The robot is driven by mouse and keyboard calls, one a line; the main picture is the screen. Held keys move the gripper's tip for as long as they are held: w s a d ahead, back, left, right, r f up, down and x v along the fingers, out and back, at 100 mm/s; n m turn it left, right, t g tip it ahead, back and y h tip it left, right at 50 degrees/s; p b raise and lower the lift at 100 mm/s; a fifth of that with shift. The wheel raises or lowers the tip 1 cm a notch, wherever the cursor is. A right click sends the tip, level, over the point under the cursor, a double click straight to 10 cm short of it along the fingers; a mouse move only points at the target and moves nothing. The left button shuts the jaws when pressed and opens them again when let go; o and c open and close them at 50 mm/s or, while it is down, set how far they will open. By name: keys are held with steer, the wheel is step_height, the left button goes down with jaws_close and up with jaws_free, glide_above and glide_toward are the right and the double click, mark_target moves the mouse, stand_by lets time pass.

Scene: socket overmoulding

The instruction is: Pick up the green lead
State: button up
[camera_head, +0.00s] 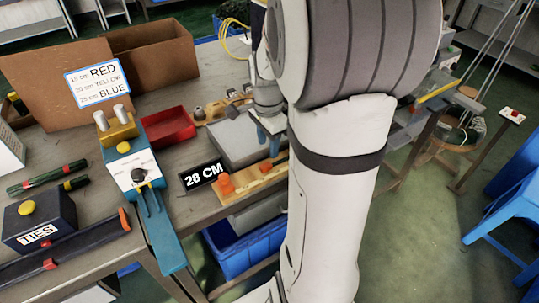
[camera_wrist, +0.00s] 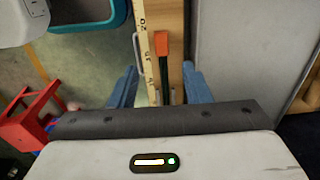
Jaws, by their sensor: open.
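In the wrist view, a thin dark green strand (camera_wrist: 164,78), which looks like the green lead, lies along a wooden measuring board (camera_wrist: 176,60) with a ruler strip. Its upper end meets an orange block (camera_wrist: 162,44). My gripper (camera_wrist: 160,88) is open, its blue fingers on either side of the board and strand, with nothing seen between them in its grip. In the head view, my gripper (camera_head: 269,140) is above the bench by the wooden board (camera_head: 262,178), partly hidden by my arm. The lead cannot be made out there.
A "28 CM" sign (camera_head: 202,176) stands left of the board. A blue crate (camera_head: 248,245) is below the bench edge. A grey panel (camera_wrist: 235,50) borders the board.

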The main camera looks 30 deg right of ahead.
mark_target(267, 165)
step_height(267, 165, down, 7)
steer(key=shift+w+a+f+b, duration=0.15)
steer(key=shift+f+b, duration=0.05)
steer(key=shift+b, duration=0.3)
jaws_close()
